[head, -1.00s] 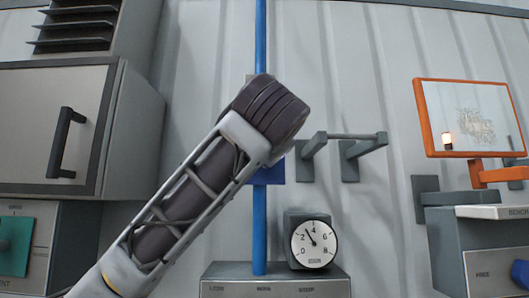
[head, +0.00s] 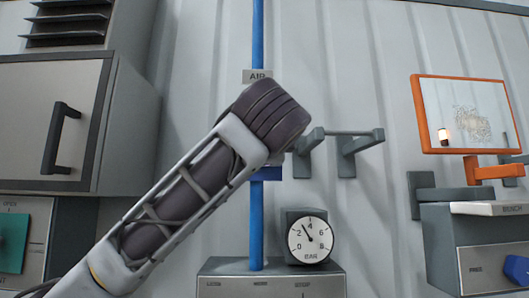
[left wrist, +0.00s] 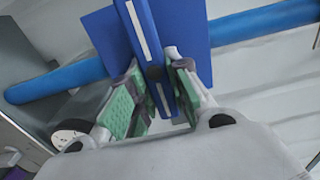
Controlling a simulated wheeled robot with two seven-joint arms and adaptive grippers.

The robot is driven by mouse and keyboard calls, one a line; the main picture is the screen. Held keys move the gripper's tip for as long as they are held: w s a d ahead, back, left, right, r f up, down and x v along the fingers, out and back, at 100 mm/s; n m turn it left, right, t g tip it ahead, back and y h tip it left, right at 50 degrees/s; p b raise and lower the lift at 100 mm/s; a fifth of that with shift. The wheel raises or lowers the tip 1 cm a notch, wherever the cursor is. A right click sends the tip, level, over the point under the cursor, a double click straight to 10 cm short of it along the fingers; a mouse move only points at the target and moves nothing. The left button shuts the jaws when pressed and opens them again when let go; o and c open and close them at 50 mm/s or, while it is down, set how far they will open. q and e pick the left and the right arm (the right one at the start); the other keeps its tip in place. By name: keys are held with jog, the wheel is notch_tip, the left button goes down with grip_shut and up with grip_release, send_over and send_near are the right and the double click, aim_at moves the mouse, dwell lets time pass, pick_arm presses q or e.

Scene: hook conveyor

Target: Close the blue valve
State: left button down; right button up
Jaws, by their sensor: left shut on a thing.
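In the left wrist view, the blue valve handle (left wrist: 147,38) is a flat bar with a pale stripe. It lies roughly crosswise to the blue pipe (left wrist: 262,23). A square blue plate (left wrist: 103,38) sits behind the handle. My left gripper (left wrist: 160,88) is shut on the handle, one green pad on each side. In the head view, the pipe (head: 257,228) runs upright on the wall. My left arm hides the handle and fingers there; only a bit of the blue valve part (head: 268,173) shows. My right gripper is in neither view.
Grey brackets (head: 345,150) stick out right of the valve. A grey cabinet (head: 60,120) is at left, an orange-framed screen (head: 465,114) at right.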

pick_arm(q)
jog(key=shift+f, duration=0.1)
dwell(0.3)
jog(key=c, duration=1.3)
grip_release()
jog(key=s, duration=1.2)
